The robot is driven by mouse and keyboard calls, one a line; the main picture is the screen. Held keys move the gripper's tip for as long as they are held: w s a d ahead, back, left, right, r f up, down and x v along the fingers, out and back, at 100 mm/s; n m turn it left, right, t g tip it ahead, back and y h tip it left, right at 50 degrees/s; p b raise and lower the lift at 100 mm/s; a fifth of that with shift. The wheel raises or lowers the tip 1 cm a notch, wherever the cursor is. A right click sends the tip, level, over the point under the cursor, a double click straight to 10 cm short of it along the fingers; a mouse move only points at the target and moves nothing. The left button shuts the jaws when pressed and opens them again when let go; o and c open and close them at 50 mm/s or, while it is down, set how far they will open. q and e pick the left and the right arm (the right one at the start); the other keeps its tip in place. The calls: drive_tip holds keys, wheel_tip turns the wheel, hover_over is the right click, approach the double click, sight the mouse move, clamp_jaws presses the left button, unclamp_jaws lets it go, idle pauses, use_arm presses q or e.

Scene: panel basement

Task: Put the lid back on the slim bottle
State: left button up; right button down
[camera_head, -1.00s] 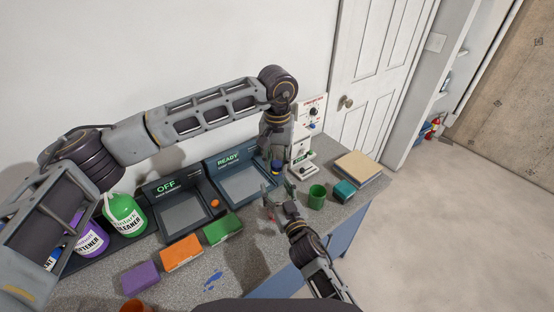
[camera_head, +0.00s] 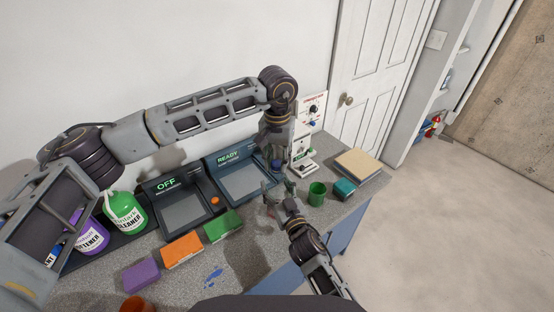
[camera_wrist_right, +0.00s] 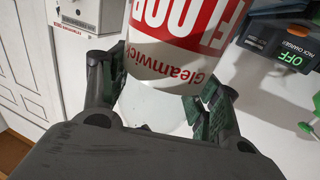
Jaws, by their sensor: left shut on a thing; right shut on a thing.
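The slim bottle (camera_wrist_right: 185,35) is white with a red label reading FLOOR and Gleamwick, in the right wrist view. My right gripper (camera_wrist_right: 160,95) is shut on it, a finger on each side. In the head view my right gripper (camera_head: 278,192) is over the counter's front right part, and the bottle is mostly hidden there. My left gripper (camera_head: 277,160) points down just above it, shut on a small dark blue thing (camera_head: 277,164) that looks like the lid. Whether lid and bottle touch I cannot tell.
A green cup (camera_head: 317,194) and a teal box (camera_head: 344,189) stand right of my right gripper. The READY tray (camera_head: 250,182) and OFF tray (camera_head: 187,211) are left. Green (camera_head: 222,226), orange (camera_head: 182,251) and purple (camera_head: 141,274) blocks line the front.

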use_arm(q)
drive_tip(key=m, duration=0.8)
idle(0.4)
drive_tip(key=o, duration=0.6)
drive_tip(key=shift+r, duration=0.15)
drive_tip(key=shift+r, duration=2.1)
